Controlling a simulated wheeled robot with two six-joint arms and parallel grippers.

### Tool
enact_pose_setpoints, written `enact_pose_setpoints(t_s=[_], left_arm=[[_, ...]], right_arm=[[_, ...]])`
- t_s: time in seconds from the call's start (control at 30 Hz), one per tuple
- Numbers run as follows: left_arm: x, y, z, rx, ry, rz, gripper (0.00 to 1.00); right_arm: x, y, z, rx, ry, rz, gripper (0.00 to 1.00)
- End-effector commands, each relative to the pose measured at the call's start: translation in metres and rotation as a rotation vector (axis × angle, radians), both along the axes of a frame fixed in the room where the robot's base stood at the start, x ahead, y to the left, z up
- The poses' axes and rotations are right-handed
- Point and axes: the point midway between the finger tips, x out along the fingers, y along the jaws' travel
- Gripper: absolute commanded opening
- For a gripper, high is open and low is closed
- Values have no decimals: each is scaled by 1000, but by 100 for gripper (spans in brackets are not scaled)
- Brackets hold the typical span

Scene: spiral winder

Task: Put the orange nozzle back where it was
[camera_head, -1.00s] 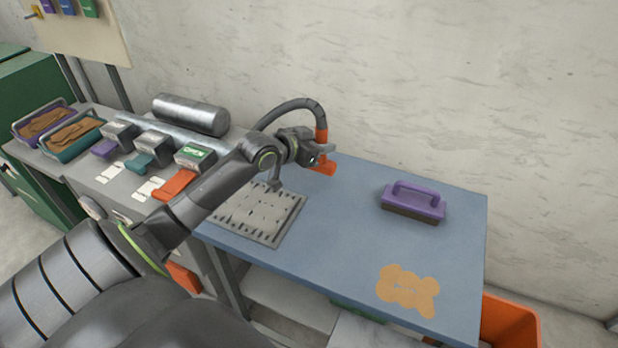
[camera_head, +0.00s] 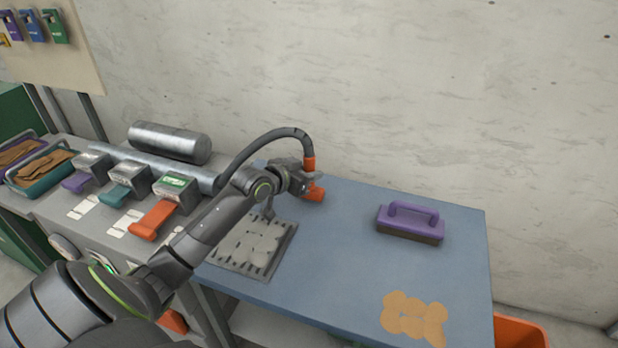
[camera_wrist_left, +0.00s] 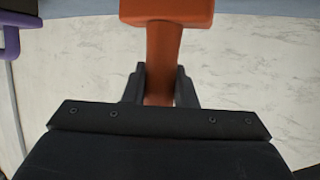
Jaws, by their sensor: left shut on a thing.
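The orange nozzle (camera_head: 314,192) is on the end of a dark hose (camera_head: 262,141) that arches up from the left bench. My left gripper (camera_head: 306,181) is shut on the nozzle, over the back left part of the blue table. In the left wrist view, the nozzle's neck (camera_wrist_left: 162,62) stands between the two dark fingers (camera_wrist_left: 160,86), with its wider head at the top of the picture. I cannot tell from these views whether the nozzle touches the table. My right gripper is not in view.
A purple-handled brush (camera_head: 410,222) stands at the table's back right. Tan patches (camera_head: 412,318) lie at the front right. A slotted grey plate (camera_head: 246,252) is below my arm. Orange, teal and purple levers (camera_head: 155,218) line the left bench, beside a metal cylinder (camera_head: 168,143). The table's middle is clear.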

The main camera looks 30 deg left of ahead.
Motion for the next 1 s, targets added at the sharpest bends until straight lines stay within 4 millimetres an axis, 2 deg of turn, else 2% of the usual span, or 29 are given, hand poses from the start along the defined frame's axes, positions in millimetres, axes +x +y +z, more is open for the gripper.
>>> enact_pose_setpoints(t_s=[0.1,0.47,0.5,0.63,1.0], left_arm=[[0,-1,-16,-2,0,0,0],[0,0,-20,0,-2,0,0],[0,0,-20,0,-2,0,29],[0,0,-19,0,-1,0,46],[-1,0,-15,2,-1,-1,47]], right_arm=[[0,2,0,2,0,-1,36],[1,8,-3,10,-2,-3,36],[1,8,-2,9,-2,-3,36],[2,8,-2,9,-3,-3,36],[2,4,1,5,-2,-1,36]])
